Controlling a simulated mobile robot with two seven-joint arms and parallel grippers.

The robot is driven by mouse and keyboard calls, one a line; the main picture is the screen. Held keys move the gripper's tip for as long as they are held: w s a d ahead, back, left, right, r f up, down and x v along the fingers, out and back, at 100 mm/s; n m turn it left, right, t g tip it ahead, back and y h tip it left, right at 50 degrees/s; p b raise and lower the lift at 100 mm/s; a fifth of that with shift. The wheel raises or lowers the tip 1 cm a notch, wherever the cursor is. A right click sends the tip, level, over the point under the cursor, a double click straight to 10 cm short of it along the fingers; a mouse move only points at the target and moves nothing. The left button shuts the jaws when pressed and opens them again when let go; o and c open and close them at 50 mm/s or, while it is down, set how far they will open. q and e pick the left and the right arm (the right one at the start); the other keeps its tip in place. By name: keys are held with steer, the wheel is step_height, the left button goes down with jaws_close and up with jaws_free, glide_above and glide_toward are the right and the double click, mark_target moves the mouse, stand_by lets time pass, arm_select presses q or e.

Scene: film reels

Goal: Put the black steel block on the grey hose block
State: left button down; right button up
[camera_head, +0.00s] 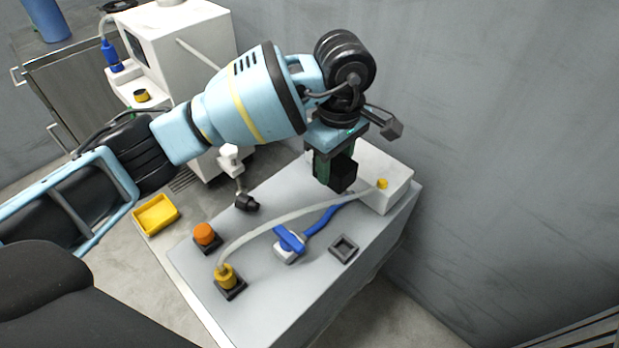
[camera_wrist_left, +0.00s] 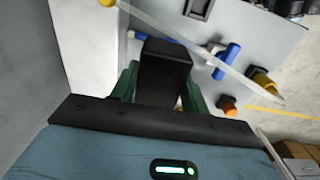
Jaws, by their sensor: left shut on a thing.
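My left gripper (camera_head: 322,168) has green fingers and is shut on the black block (camera_head: 342,174), above the far end of the grey bench top. The black block also shows between the fingers in the left wrist view (camera_wrist_left: 165,72). A pale grey hose (camera_head: 283,220) runs from a white box to a yellow plug (camera_head: 226,277) on a dark square base (camera_head: 232,292) at the near left. The held block is apart from that base. I cannot tell for sure which part is the grey hose block. My right gripper is out of view.
The white box (camera_head: 398,187) stands below and right of the held block. A blue hose (camera_head: 322,222), blue handle (camera_head: 289,239), empty grey square frame (camera_head: 343,249), orange knob (camera_head: 205,234) and black fitting (camera_head: 247,203) are on the bench. A yellow tray (camera_head: 156,215) lies left.

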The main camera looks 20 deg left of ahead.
arm_select(q)
steer(key=s+a+p, duration=0.1)
steer(key=a+p, duration=0.6)
steer(key=a, duration=0.4)
steer(key=shift+f+b, duration=0.35)
steer(key=shift+f, duration=5)
steer(key=c, duration=1.2)
jaws_free()
steer(key=shift+f, duration=0.25)
steer(key=o, duration=0.5)
